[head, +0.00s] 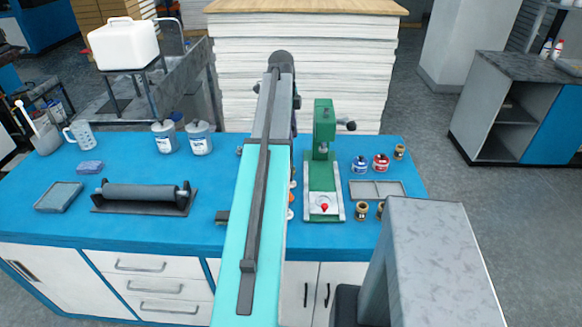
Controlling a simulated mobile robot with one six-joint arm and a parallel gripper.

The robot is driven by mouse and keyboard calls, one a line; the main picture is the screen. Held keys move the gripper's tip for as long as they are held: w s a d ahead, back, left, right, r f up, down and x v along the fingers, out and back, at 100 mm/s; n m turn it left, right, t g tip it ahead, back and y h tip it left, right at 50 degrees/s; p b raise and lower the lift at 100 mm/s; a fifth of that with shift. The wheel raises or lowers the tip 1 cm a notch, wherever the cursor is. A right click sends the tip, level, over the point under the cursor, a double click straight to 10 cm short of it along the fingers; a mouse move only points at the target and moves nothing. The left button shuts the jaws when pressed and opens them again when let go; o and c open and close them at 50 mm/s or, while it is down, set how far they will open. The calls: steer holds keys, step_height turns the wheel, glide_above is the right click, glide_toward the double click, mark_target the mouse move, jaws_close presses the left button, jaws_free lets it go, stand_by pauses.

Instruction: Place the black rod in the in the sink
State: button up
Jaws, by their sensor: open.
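A dark grey-black rod (140,190) lies across a dark cradle (104,208) at the left of the blue bench. It is level, with its ends in the two end supports. A grey basin (186,88) with a thin metal tap stands on the floor behind the bench and looks like the sink; its inside is mostly hidden. My arm reaches forward over the middle of the bench, to the right of the rod. My gripper is not seen; the arm may hide it.
The blue bench (330,238) holds two white tins (199,138), a jug (79,134), a grey tray (58,197), a green press (324,165) and small ink jars (381,163). A white canister (123,44) stands near the basin. A tall paper stack (345,75) is behind.

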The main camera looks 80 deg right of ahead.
steer(key=shift+s+f+p, duration=0.2)
steer(key=shift+f+p, duration=0.3)
steer(key=shift+f, duration=1.1)
steer(key=shift+c, duration=0.2)
jaws_close()
